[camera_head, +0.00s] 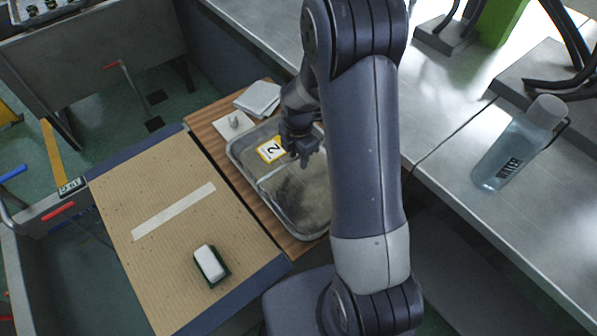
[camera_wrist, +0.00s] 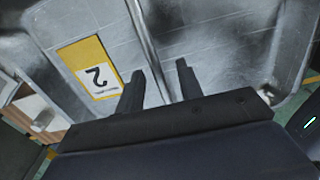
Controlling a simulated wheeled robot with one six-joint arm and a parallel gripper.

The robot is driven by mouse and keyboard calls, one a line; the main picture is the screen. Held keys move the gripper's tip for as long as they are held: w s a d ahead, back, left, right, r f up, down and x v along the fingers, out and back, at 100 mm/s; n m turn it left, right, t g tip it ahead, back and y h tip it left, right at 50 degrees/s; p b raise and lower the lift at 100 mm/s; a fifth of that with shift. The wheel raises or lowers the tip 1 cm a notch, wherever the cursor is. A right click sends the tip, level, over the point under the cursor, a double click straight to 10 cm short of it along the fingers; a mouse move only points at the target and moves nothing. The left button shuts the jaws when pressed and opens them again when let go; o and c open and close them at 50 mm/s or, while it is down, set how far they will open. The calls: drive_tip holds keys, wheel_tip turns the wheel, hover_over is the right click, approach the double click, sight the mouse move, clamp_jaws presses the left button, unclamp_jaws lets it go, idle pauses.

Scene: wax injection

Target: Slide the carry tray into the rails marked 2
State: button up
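The carry tray (camera_head: 238,160) is a shiny metal tray with a raised rim and a bar across its middle. A yellow-edged card marked 2 (camera_head: 271,150) shows on its left side. The tray sits on a wooden surface, partly hidden by my arm. My gripper (camera_head: 302,160) is above the tray. In the wrist view, the fingers of my gripper (camera_wrist: 158,85) are apart, with the tray's bar (camera_wrist: 148,50) running between them. I cannot tell whether they touch it. The card also shows in the wrist view (camera_wrist: 92,68). I cannot make out rails marked 2.
A corrugated brown board (camera_head: 165,240) with a pale strip and a white-topped green block (camera_head: 209,264) lies left of the tray. White cloths or papers (camera_head: 258,98) lie behind. A metal bench (camera_head: 450,155) with a water bottle (camera_head: 518,143) stands right. A grey bin-like structure stands left.

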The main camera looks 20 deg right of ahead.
sight(298, 165)
wheel_tip(298, 165, down, 2)
drive_tip(key=shift+f+b, duration=0.25)
drive_tip(key=shift+b, duration=0.25)
clamp_jaws()
drive_tip(key=shift+r, duration=0.1)
idle(1.0)
